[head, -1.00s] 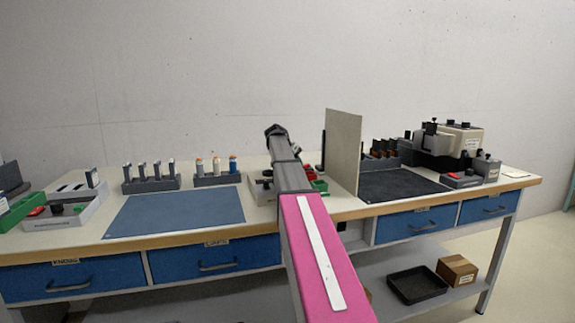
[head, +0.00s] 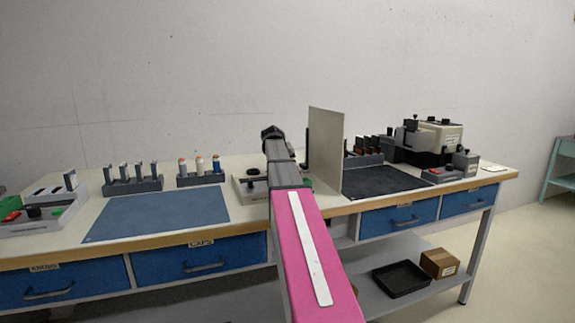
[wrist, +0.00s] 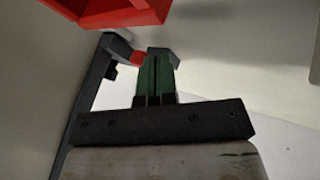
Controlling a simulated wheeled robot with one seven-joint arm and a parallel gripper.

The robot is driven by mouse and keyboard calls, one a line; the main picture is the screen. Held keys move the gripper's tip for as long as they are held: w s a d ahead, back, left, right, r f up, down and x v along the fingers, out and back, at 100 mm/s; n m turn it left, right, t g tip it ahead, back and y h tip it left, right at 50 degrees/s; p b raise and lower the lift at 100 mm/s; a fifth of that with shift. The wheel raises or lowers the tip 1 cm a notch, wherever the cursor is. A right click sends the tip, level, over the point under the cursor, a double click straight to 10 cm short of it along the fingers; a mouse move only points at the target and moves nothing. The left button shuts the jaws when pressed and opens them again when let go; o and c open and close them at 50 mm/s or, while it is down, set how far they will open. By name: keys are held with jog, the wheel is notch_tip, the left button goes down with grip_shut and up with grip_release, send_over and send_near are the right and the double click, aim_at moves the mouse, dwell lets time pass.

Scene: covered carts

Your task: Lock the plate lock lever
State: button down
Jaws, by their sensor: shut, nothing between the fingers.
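In the wrist view my gripper (wrist: 157,76) has its green fingers pressed together, with nothing between them. A dark bent bar (wrist: 92,85) with a short red section (wrist: 136,58) lies to the left of and around the fingertips. It may be the plate lock lever, but I cannot tell for sure, nor whether the fingers touch it. In the head view my arm reaches over a pale fixture (head: 243,187) at mid-bench and hides my gripper and most of the fixture's right side.
An upright beige panel (head: 327,150) stands close to the right of my arm. A blue mat (head: 155,213) and a dark mat (head: 385,182) are clear. Racks (head: 133,186) stand at left, and a beige and black machine (head: 430,143) at right.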

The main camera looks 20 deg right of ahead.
jog(key=shift+w, duration=0.15)
jog(key=shift+w+d, duration=0.2)
jog(key=shift+w, duration=0.4)
